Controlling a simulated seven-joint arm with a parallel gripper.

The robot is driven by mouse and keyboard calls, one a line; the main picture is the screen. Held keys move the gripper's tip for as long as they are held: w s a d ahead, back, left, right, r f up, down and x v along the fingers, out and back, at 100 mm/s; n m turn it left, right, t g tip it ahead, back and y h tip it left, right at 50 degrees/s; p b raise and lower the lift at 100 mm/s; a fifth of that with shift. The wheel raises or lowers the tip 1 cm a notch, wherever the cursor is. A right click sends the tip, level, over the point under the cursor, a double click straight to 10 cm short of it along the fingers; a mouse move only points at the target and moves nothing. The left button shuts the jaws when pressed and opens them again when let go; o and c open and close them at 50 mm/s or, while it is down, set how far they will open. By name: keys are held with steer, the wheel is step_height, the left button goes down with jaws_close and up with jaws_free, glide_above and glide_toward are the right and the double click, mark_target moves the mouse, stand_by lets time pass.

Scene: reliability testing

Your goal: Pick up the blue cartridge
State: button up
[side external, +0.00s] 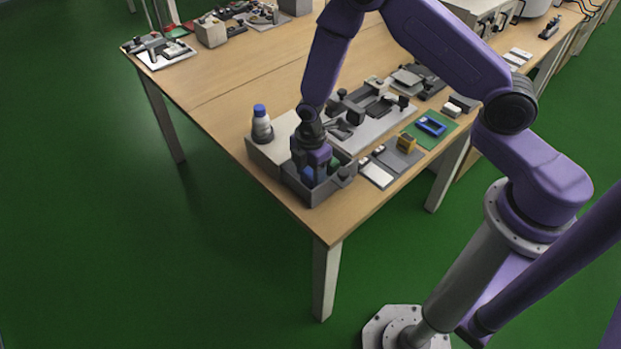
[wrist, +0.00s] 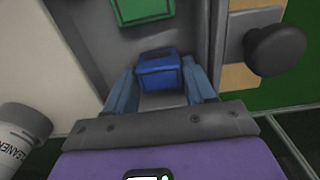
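The blue cartridge (wrist: 160,74) is a small blue block inside a grey open-topped bin (wrist: 190,22). In the wrist view it sits between the two fingers of my gripper (wrist: 162,88), near their tips. The fingers are apart, with a visible gap on at least part of each side, so my gripper is open. In the side view my gripper (side external: 313,174) points down into the bin (side external: 318,192) at the table's near corner. There the fingers and bin wall largely hide the cartridge.
A green block (wrist: 130,10) lies in the same bin. A dark knob (wrist: 275,50) is at the other side. A blue frame-like part (side external: 431,126) lies on a green mat.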

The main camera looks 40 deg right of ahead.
steer(key=c, duration=0.5)
steer(key=shift+r, duration=0.1)
